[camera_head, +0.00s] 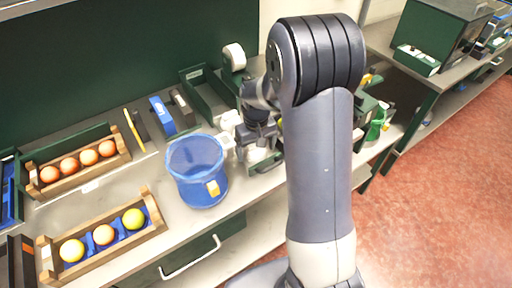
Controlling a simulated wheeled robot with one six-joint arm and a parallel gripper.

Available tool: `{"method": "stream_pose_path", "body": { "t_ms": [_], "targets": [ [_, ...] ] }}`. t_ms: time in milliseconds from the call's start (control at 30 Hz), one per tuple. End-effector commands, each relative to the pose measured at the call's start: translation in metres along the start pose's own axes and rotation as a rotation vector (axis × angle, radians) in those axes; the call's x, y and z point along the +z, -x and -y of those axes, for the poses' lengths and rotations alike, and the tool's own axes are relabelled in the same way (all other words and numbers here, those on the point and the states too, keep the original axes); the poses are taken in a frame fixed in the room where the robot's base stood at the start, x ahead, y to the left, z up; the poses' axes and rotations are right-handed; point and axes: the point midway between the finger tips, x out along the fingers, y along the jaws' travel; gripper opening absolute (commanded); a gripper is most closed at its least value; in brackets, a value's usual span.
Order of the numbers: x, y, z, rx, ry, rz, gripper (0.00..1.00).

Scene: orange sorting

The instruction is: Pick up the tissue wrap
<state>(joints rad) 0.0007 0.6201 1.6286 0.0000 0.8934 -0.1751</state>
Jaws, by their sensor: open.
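My gripper (255,151) points down over the bench, right of the blue mesh basket, with its fingers open. White items (230,121) lie close to its left side, and more white shows under the fingers. These may be the tissue wrap, but they are small and partly covered, so I cannot tell for sure. I cannot tell whether the fingers touch anything. My arm hides the bench to the right of the gripper.
The blue mesh basket (196,171) stands beside the gripper. A white roll (234,57) sits behind it, near an open green tray (206,96). Wooden crates with oranges (72,249) are at left. A blue box (162,115) lies behind the basket. Green bins stand right of my arm.

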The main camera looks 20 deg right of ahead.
Motion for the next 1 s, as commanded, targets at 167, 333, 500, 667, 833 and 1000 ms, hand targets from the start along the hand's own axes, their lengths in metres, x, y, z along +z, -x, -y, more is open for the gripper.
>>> {"method": "stream_pose_path", "body": {
  "t_ms": [167,333,500,667,833,1000],
  "targets": [
    [-0.0001,-0.0007,0.0001,0.000,0.000,0.000,0.89],
    [-0.0002,-0.0005,0.0001,0.000,0.000,-0.001,0.78],
    [-0.0002,-0.0003,0.0001,0.000,0.000,-0.001,0.64],
    [-0.0002,-0.0003,0.0001,0.000,0.000,-0.001,0.51],
    [-0.0002,-0.0002,0.0001,0.000,0.000,-0.001,0.42],
    [-0.0004,0.0009,0.0000,0.000,0.000,-0.001,0.42]
  ]
}}
